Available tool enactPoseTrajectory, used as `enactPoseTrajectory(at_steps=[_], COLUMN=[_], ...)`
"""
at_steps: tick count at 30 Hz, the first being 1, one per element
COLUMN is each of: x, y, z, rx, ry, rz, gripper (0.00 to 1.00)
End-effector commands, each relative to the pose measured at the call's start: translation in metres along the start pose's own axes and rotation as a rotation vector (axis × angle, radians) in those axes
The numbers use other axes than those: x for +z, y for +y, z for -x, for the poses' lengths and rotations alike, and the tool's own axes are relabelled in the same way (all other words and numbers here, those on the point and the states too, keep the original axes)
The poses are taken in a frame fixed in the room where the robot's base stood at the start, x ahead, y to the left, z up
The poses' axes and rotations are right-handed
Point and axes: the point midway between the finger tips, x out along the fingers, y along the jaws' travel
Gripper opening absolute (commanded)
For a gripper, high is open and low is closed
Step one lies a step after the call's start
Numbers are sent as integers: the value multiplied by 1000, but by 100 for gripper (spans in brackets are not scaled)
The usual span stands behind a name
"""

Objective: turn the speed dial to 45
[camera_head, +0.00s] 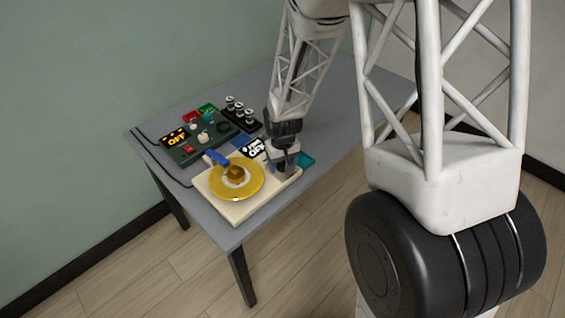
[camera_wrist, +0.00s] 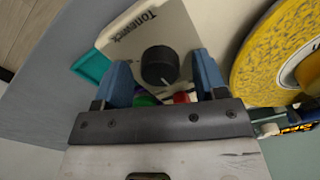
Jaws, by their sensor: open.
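The speed dial (camera_wrist: 160,66) is a round black knob with a white pointer line, on a cream panel (camera_wrist: 150,28) with dark lettering in the wrist view. My gripper (camera_wrist: 163,76) is open, with one blue finger on each side of the dial and a visible gap to each. Whether the fingertips are level with the dial cannot be told. In the head view my gripper (camera_head: 285,166) is over the right corner of the cream turntable base (camera_head: 243,212), hiding the dial. A yellow disc (camera_head: 250,187) lies on that base.
A dark green box (camera_head: 196,152) with an orange "OFF" display stands behind the turntable. A black-and-white panel (camera_head: 253,147) and a teal item (camera_head: 305,160) are close to my gripper. A blue part (camera_head: 216,158) rises by the disc. The grey table (camera_head: 325,103) is clear at the back right.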

Motion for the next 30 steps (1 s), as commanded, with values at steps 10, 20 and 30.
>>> enactPoseTrajectory(at_steps=[10,20,30], x=[0,0,0], y=[0,0,0], z=[0,0,1], rx=[0,0,0], ry=[0,0,1], rz=[0,-3,-87], gripper=[44,16,16])
